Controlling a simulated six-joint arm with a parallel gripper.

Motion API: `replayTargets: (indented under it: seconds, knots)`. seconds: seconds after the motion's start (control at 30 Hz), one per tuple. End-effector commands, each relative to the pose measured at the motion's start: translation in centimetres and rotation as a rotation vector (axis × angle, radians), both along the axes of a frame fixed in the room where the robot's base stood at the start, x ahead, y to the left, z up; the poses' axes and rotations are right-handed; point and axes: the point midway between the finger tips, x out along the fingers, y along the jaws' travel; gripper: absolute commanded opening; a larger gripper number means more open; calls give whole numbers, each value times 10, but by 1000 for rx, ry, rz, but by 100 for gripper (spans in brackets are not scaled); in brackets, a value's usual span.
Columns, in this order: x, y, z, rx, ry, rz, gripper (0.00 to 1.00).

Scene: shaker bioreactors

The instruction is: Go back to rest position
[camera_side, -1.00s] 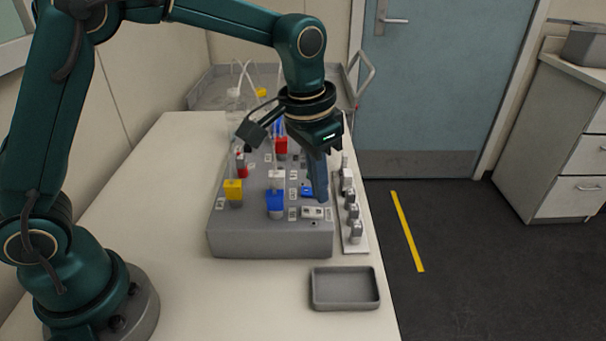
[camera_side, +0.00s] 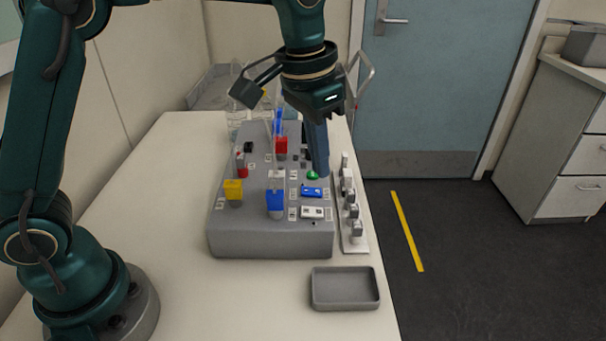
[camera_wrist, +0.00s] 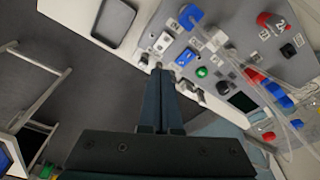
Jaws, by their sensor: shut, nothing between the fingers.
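My gripper (camera_side: 321,174) is shut and empty, pointing down above the right side of the grey shaker console (camera_side: 235,240). Its fingertips are near a green button (camera_side: 312,175) and just above a blue switch (camera_side: 311,192); a small gap seems to lie between them. In the wrist view the closed fingers (camera_wrist: 163,75) reach toward the console's edge, with the blue switch (camera_wrist: 186,57) and green button (camera_wrist: 202,72) just beyond the tips. A white switch (camera_side: 312,212) sits nearer the front of the console.
Yellow (camera_side: 233,189), blue (camera_side: 275,201) and red (camera_side: 281,146) capped parts with clear tubes stand on the console. A rack of small metal pieces (camera_side: 355,243) stands along its right side. An empty grey tray (camera_side: 345,304) lies in front. The bench's front is otherwise clear.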

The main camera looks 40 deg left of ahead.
Motion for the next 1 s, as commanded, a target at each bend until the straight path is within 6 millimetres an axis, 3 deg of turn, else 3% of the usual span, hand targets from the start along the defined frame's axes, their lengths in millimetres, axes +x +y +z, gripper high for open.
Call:
replayTargets:
  seconds: [0.17, 0.3, 0.47, 0.63, 0.8, 1.0]
  knots:
    - [-8, 13, 34, -16, -85, 32, 0]
    - [-35, 30, 59, -27, -154, 75, 0]
    - [-71, 47, 69, -34, -226, 126, 0]
    - [-112, 60, 62, -40, -295, 181, 0]
    - [-147, 69, 37, -42, -341, 229, 0]
    - [-167, 71, 8, -42, -336, 250, 0]
